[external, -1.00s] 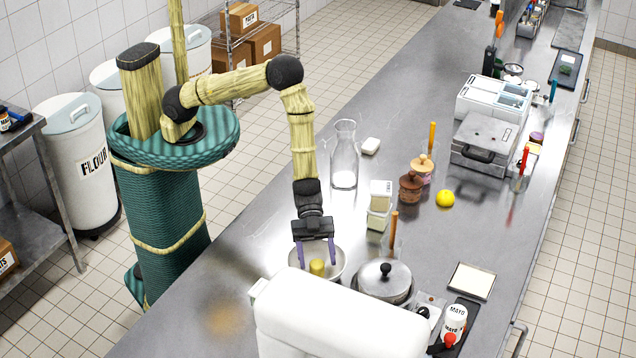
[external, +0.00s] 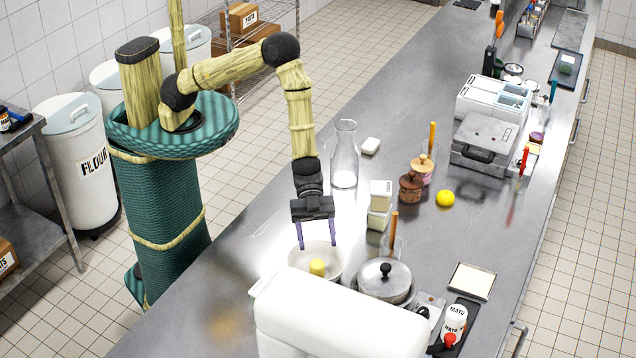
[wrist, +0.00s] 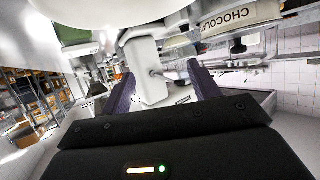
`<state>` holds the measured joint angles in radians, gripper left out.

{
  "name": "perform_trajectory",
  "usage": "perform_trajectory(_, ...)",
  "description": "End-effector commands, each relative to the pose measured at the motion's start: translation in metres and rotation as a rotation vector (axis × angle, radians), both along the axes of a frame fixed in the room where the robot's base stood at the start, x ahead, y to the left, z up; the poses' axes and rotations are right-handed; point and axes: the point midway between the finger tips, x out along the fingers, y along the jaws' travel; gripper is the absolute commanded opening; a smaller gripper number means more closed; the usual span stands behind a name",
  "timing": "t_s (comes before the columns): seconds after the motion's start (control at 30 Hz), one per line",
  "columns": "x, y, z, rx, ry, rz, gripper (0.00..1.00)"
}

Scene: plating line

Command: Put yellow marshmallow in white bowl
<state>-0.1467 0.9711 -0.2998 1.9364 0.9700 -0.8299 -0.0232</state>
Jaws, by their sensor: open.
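The yellow marshmallow (external: 317,267) is a small yellow cylinder. In the external view it sits inside the white bowl (external: 334,258), near the front of the bowl. The white machine in the foreground hides the bowl's near part. My gripper (external: 317,245) is above the bowl with its purple fingers spread apart and nothing between them. The fingertips are above the marshmallow and clear of it. In the wrist view my gripper (wrist: 158,85) shows its two purple fingers apart; I cannot make out the marshmallow there.
A large white machine (external: 340,318) stands close in front of the bowl. A lidded metal pot (external: 384,283) is to the bowl's right. The counter left of the bowl is clear.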

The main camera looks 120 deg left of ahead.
Motion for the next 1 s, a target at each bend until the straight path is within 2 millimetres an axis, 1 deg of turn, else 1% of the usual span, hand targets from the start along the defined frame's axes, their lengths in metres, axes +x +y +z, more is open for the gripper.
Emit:
perform_trajectory(0.33,0.0,0.001,0.001,0.006,0.002,0.004,0.61)
perform_trajectory(0.47,-0.001,0.011,0.007,0.055,0.024,0.041,0.61)
perform_trajectory(0.57,-0.005,0.029,0.017,0.13,0.066,0.105,0.61)
perform_trajectory(0.63,-0.012,0.045,0.025,0.192,0.107,0.166,0.61)
perform_trajectory(0.77,-0.031,0.079,0.042,0.3,0.198,0.292,0.61)
perform_trajectory(0.8,-0.039,0.09,0.048,0.328,0.227,0.331,0.61)
perform_trajectory(0.87,-0.053,0.104,0.057,0.365,0.274,0.39,0.61)
perform_trajectory(0.97,-0.08,0.128,0.071,0.415,0.357,0.489,0.61)
perform_trajectory(1.0,-0.092,0.137,0.076,0.43,0.393,0.528,0.61)
